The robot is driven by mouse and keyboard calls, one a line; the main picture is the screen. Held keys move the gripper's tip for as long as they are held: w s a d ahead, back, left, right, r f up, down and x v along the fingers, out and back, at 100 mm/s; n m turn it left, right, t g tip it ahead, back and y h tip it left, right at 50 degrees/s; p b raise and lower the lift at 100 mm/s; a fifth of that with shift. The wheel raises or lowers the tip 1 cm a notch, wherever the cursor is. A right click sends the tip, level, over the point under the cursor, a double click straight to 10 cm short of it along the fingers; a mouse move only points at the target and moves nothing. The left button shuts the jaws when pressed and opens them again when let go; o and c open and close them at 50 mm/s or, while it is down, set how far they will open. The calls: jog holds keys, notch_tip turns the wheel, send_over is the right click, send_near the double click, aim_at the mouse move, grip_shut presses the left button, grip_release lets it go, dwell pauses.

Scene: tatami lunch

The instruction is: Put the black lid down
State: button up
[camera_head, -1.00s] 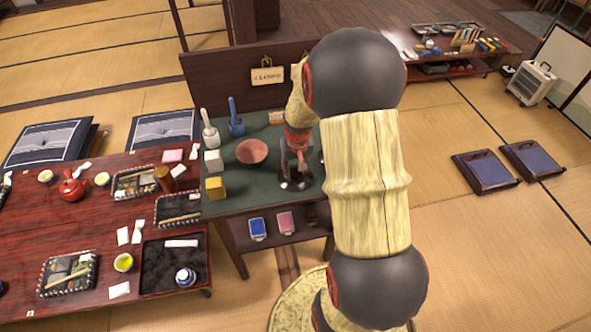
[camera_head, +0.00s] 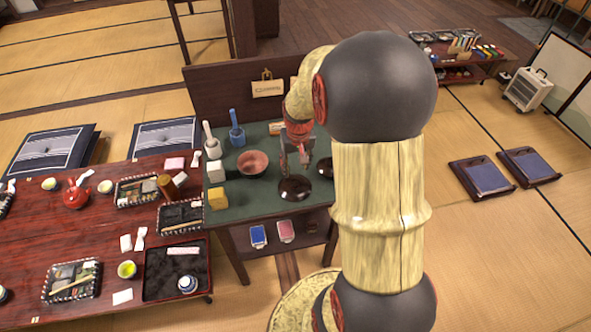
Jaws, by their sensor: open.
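The black lid (camera_head: 295,189) is a round, glossy dark piece lying on the green top of the small table (camera_head: 238,204), near its front edge. My gripper (camera_head: 294,168) is open just above and behind the lid, its fingers pointing down. A small gap seems to show between the fingers and the lid, but the view is too small to be sure. A second dark round thing (camera_head: 325,168) sits to the right, partly hidden behind my arm.
A reddish bowl (camera_head: 252,163) stands left of the gripper. A yellow block (camera_head: 218,199), white blocks, a blue-handled holder (camera_head: 237,133) and a white one line the left side. A wooden panel (camera_head: 220,90) stands behind. The low red table (camera_head: 110,235) adjoins at left.

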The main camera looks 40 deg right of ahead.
jog(key=s+a+r+n+t, duration=0.2)
jog(key=a+r+n, duration=0.1)
jog(key=a+r, duration=1.15)
jog(key=s+a+r+n+t+y, duration=0.1)
jog(key=s+a+r+n+t, duration=0.1)
jog(key=s+a+r, duration=0.6)
jog(key=s+a+n, duration=0.1)
jog(key=s+a, duration=0.2)
jog(key=shift+a, duration=0.3)
